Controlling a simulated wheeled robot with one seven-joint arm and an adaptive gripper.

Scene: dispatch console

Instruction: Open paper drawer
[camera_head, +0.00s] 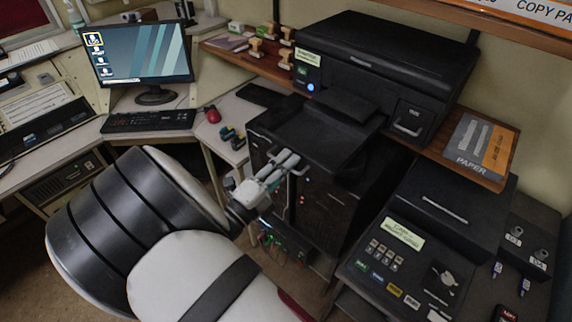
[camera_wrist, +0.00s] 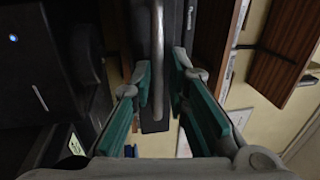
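My gripper (camera_head: 285,170) is at the front of the black unit below the printer, near a pale handle bar there. In the wrist view my gripper (camera_wrist: 161,75) has its teal-padded fingers apart, with a metal handle bar (camera_wrist: 157,45) running between them. A gap shows on the bar's right side, so the pads do not look closed on it. The black printer (camera_head: 385,65) stands on the wooden shelf and has a small front panel with a handle (camera_head: 408,130) at its right. Whether the bar between my fingers belongs to the paper drawer cannot be told.
A paper pack (camera_head: 475,150) lies on the shelf's right end. A black console with keys (camera_head: 400,265) stands at lower right. Several stamps (camera_head: 257,50) are left of the printer.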

